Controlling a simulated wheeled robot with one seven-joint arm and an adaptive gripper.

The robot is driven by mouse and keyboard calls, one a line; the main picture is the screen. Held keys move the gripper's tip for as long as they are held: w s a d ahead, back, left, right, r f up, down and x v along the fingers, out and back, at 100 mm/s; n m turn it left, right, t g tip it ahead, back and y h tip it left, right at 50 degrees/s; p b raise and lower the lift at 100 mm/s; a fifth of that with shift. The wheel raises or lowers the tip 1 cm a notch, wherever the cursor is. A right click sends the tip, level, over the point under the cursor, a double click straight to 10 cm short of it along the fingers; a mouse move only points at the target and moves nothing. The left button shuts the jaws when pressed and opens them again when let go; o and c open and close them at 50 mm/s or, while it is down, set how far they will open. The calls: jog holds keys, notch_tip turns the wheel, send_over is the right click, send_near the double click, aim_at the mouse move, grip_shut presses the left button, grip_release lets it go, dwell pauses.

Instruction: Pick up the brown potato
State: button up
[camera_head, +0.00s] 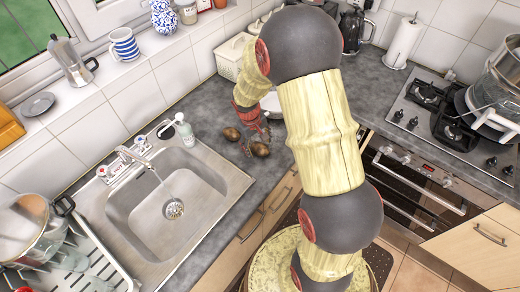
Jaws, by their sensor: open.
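Two brown potatoes lie on the grey counter to the right of the sink. One brown potato (231,134) is on the left; the other brown potato (261,149) is a little to the right and nearer the counter's front edge. My gripper (255,141) points down over the counter with its fingers open, close to the right potato and to the right of the left one. The fingers are small in the head view, and I cannot tell whether they touch the right potato.
A steel sink (120,205) with running water lies to the left, with a soap bottle (183,130) behind it. A cream bin (232,56) stands at the back wall. A gas hob (450,115) is on the right. Bare counter (205,100) lies behind the potatoes.

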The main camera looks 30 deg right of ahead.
jog(key=shift+f, duration=0.4)
jog(key=shift+c, duration=0.9)
jog(key=c, duration=1.1)
jog(key=shift+r, duration=0.15)
jog(key=shift+c, duration=0.4)
